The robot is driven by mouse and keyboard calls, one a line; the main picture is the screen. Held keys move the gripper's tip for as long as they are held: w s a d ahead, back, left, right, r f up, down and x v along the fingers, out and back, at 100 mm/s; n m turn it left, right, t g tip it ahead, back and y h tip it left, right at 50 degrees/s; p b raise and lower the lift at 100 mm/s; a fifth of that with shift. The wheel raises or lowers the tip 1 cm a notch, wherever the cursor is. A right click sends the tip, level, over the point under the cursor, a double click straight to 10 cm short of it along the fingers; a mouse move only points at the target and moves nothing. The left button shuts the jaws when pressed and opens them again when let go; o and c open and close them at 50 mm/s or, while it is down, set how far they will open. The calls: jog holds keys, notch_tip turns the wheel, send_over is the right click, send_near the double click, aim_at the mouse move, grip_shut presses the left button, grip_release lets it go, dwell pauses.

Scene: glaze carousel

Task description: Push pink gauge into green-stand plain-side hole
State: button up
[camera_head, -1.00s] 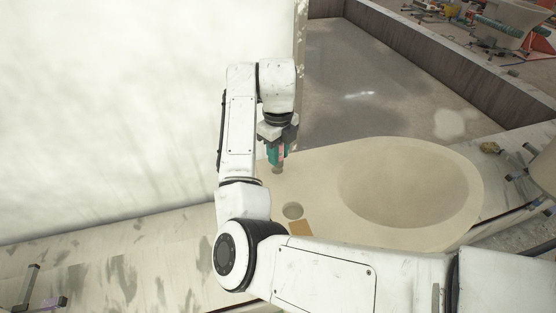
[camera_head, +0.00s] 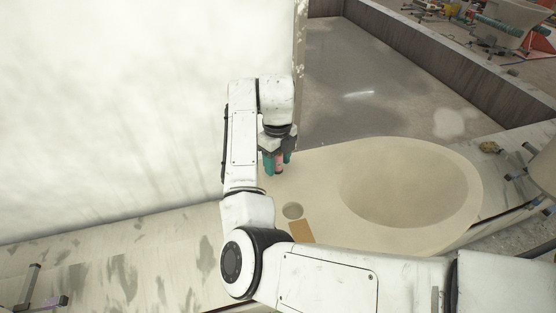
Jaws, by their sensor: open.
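My gripper (camera_head: 277,164) points down over the left end of a beige stand (camera_head: 330,160). Its teal fingers are open, one on each side of a pink gauge (camera_head: 279,161). The gauge looks upright, but its lower end and whatever lies under it are hard to make out. A round hole (camera_head: 293,211) shows in the stand, nearer to me than the gripper, with a brown square patch (camera_head: 301,231) beside it. Any hole below the gauge is hidden by the gauge and fingers. I see no green on the stand.
The stand has a wide shallow round hollow (camera_head: 405,190) on its right. A white wall (camera_head: 120,110) rises close on the left of my arm. A metal frame (camera_head: 32,288) stands at the lower left.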

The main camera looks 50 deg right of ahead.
notch_tip(320, 180, up, 12)
jog(key=shift+f, duration=0.1)
dwell(0.4)
dwell(0.5)
